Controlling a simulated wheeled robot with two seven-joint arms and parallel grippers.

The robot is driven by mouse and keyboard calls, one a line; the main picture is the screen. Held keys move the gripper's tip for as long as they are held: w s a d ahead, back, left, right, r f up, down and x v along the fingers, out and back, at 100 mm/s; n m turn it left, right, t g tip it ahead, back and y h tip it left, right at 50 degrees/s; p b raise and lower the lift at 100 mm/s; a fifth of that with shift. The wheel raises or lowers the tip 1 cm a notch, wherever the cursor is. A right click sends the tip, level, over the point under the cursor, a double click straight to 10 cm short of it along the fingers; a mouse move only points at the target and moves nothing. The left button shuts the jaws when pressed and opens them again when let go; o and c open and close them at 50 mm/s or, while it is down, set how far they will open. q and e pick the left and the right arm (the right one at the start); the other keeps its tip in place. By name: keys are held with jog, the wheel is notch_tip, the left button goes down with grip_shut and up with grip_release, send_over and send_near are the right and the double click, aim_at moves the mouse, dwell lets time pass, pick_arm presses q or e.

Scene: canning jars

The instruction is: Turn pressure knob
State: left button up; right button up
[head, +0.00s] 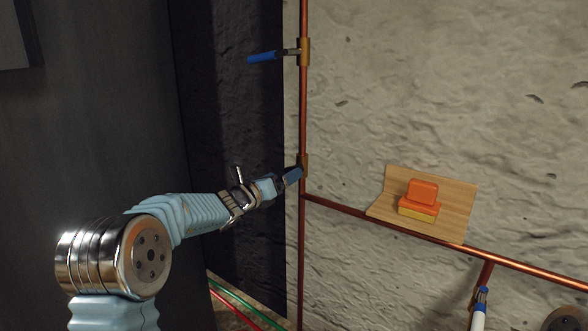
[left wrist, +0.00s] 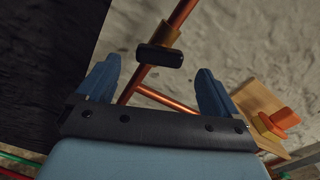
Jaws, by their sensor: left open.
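In the left wrist view a short black knob (left wrist: 160,55) sits on a brass fitting (left wrist: 170,34) on the copper pipe (left wrist: 183,12). I take it for the pressure knob. My left gripper (left wrist: 157,72) is open, its blue fingers on either side of the knob, with nothing seen between them touching it. In the head view my left gripper (head: 291,177) reaches the vertical pipe (head: 303,110) at the lower brass fitting (head: 304,161). The knob cannot be made out there. My right gripper is not in view.
A blue lever valve (head: 262,57) sits higher on the vertical pipe. A horizontal copper pipe (head: 510,266) runs right along the rough wall. Above it, a small wooden shelf (head: 455,205) holds an orange block (head: 421,195). A dark panel (head: 100,120) stands at left.

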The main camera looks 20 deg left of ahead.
pick_arm(q)
jog(key=p+x, duration=0.1)
jog(key=x, duration=0.5)
jog(key=c, duration=1)
jog(key=shift+o, duration=0.2)
jog(key=shift+a+f+m+b, duration=0.1)
jog(key=shift+f+m+b, duration=0.1)
jog(key=shift+m+b, duration=0.45)
jog(key=m+b, duration=0.5)
jog(key=b, duration=0.2)
jog(key=shift+f+m, duration=0.1)
jog(key=shift+m, duration=0.15)
jog(key=m+b, duration=0.2)
jog(key=m, duration=0.1)
jog(key=shift+b, duration=0.3)
jog(key=shift+m+b, duration=0.8)
jog(key=shift+m, duration=0.9)
jog(key=shift+r, duration=0.25)
